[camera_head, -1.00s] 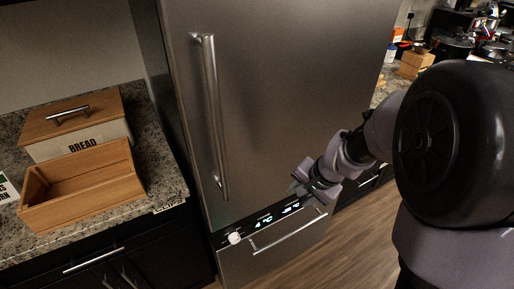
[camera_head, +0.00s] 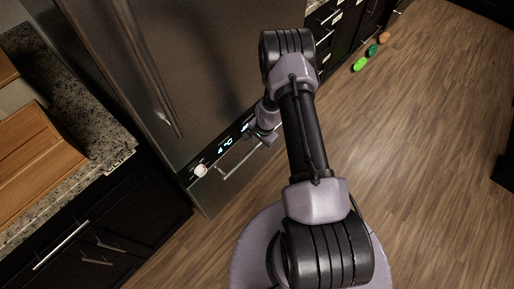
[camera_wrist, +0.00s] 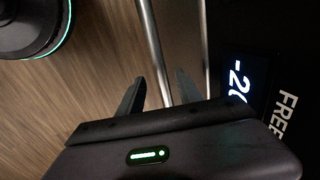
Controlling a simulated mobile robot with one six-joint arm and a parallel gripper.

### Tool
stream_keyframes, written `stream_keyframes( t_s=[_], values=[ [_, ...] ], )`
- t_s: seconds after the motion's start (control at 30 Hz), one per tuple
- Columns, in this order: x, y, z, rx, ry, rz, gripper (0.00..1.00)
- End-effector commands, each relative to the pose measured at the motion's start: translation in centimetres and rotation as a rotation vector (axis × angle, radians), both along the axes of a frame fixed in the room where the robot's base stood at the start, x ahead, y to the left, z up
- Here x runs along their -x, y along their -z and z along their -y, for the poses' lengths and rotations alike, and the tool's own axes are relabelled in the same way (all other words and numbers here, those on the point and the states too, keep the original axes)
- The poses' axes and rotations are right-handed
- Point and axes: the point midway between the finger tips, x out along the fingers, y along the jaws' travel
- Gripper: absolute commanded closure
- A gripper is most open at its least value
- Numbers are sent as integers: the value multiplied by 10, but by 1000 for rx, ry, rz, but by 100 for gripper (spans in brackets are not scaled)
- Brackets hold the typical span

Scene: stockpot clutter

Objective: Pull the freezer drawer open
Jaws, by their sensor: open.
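The freezer drawer (camera_head: 212,192) is the steel front at the bottom of the tall fridge. It looks shut, flush with the fridge body. Its long bar handle (camera_head: 237,163) runs across its upper part. My gripper (camera_head: 264,136) is at the far right end of this handle, partly hidden by my arm. In the wrist view my gripper (camera_wrist: 160,82) is open, and the handle bar (camera_wrist: 150,35) passes between its two fingers. Neither finger clearly touches the bar. The black display panel (camera_wrist: 245,80) beside the drawer shows lit digits and part of the word FREEZER.
The fridge door (camera_head: 190,60) with its vertical handle (camera_head: 160,90) is above the drawer. Open wood floor (camera_head: 420,180) lies in front and right. Small green and orange items (camera_head: 360,64) lie on the floor.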

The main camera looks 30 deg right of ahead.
Motion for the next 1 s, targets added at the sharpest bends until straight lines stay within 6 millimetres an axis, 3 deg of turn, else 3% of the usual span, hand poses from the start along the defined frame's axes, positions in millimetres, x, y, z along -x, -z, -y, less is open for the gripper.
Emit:
stream_keyframes(
  t_s=[0.17,0.47,0.7,1.0],
  values=[
    [-4,21,-2,0,0,0,59],
    [-5,24,-2,0,0,0,59],
    [-5,23,-2,0,0,0,100],
    [-5,23,-2,0,0,0,100]
  ],
)
